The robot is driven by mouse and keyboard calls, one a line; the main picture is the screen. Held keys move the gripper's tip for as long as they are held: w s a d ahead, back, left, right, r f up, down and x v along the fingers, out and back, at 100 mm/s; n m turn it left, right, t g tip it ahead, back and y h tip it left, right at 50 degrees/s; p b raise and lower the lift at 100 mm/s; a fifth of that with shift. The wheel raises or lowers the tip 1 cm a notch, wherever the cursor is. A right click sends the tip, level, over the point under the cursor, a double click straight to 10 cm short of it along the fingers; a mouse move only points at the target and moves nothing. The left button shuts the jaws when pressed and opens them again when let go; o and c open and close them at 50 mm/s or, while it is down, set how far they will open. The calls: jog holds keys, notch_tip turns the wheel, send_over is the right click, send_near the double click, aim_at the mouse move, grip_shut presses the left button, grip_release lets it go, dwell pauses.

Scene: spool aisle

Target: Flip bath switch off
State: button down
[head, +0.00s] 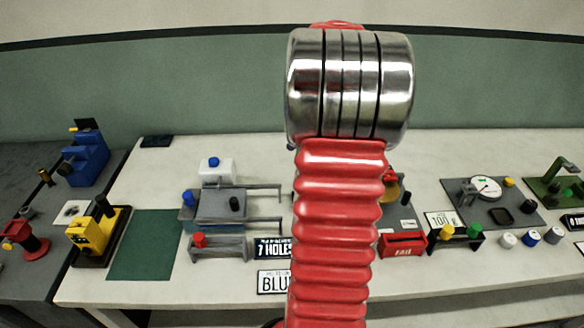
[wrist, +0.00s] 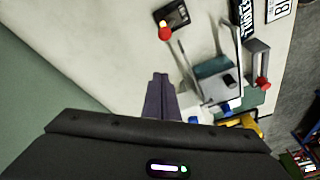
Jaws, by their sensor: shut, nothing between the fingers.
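In the wrist view my gripper (wrist: 160,78) shows as dark fingers held together, empty, over the pale bench. A small black plate (wrist: 181,14) with a red ball knob (wrist: 166,33) and a small yellow spot lies beyond the fingertips; it may be the bath switch, but I see no readable label on it. The grey bath-like station (wrist: 217,76) with rails is right of the fingers, apart from them. In the head view this station (head: 217,206) stands left of my arm, with blue and black knobs. My arm hides part of the bench, and my gripper is not visible there.
A low grey stand with a red knob (head: 198,240) and printed plates (head: 272,282) are near the bench's front. A yellow machine (head: 92,238) is left of a clear green mat (head: 145,245). A red box (head: 402,244) and more stations are right of my arm. The wall is behind.

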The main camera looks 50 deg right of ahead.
jog(key=shift+f, duration=0.1)
dwell(0.3)
jog(key=x, duration=1)
jog(key=shift+s+d, duration=0.2)
jog(key=shift+s, duration=1.9)
